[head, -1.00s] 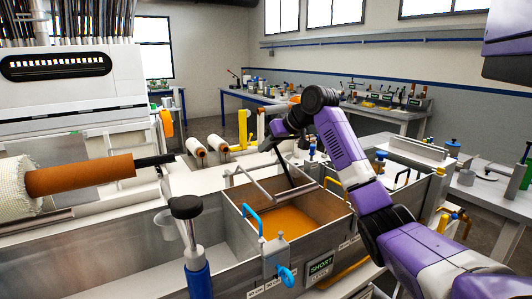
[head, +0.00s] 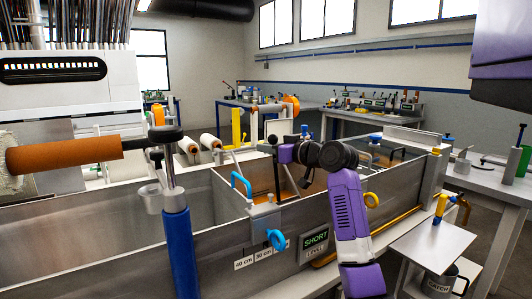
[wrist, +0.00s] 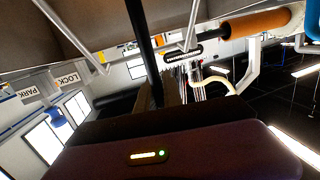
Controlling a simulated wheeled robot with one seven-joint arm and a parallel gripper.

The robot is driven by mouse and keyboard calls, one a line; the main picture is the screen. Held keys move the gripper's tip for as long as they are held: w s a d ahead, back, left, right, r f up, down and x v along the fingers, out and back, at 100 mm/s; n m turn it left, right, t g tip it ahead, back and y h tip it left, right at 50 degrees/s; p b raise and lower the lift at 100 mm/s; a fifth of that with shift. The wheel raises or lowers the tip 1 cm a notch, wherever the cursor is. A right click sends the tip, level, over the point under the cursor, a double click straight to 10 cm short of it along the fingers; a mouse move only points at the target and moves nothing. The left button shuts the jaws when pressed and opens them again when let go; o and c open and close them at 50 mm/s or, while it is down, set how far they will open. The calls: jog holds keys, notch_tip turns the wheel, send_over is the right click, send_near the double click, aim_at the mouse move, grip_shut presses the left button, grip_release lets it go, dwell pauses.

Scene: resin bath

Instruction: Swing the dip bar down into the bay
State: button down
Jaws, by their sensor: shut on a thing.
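The dip bar (head: 236,164) is a thin grey metal bar, seen in part at the bay's far side in the head view. The bay (head: 231,192) is a steel-walled compartment of the long tank; its near wall hides most of its inside, and a brown inner face shows. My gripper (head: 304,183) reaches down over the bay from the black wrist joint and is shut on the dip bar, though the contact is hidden. In the wrist view a dark rod (wrist: 140,30) runs up from my gripper, and thin grey bars (wrist: 72,36) cross above.
A SHORT level sign (head: 316,239) hangs on the tank front. A blue post (head: 177,250) stands at the near left.

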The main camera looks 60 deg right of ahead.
jog(key=shift+f, duration=0.15)
dwell(0.3)
jog(key=c, duration=1.5)
grip_release()
notch_tip(320, 180, up, 20)
jog(key=shift+p, duration=1.2)
